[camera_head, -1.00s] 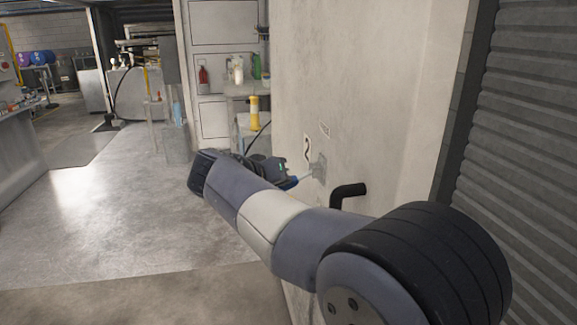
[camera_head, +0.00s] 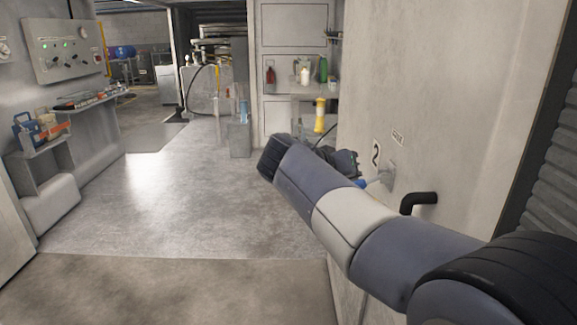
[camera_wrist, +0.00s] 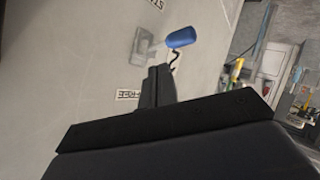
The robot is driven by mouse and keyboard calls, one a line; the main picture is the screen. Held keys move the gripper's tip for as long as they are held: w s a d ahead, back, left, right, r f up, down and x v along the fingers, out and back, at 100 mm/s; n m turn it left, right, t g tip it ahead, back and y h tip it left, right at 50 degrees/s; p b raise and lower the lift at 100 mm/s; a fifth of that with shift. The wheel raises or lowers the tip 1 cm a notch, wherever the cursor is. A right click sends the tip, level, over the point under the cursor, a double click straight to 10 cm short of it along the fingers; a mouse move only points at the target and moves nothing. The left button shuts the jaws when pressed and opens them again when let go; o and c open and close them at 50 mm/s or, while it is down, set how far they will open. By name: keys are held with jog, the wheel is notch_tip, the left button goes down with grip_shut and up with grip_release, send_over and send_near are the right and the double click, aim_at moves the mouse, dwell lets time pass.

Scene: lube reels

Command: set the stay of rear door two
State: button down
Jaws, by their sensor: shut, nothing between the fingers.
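Rear door two is the pale panel (camera_head: 440,110) on the right in the head view, marked with a black 2 (camera_head: 376,153). A metal plate (camera_head: 386,178) on it carries a short lever with a blue grip (camera_head: 361,183), partly hidden by my arm. In the wrist view the blue grip (camera_wrist: 181,38) sticks out beside its grey plate (camera_wrist: 143,46). My gripper (camera_wrist: 159,70) is shut and empty, its tips just below the blue grip in that picture; whether they touch it I cannot tell. In the head view my gripper (camera_head: 344,161) is beside the door face, mostly behind my wrist.
A black bent handle (camera_head: 419,199) juts from the door near my forearm. A ribbed shutter (camera_head: 555,185) is at far right. Shelves with bottles (camera_head: 297,75) stand beyond the door. A control panel (camera_head: 68,48) is on the left. The floor (camera_head: 170,205) between is clear.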

jog(key=p+v, duration=0.2)
jog(key=v, duration=1.6)
jog(key=shift+a, duration=0.15)
jog(key=shift+w, duration=0.1)
jog(key=b+x, duration=0.2)
jog(key=x, duration=1.5)
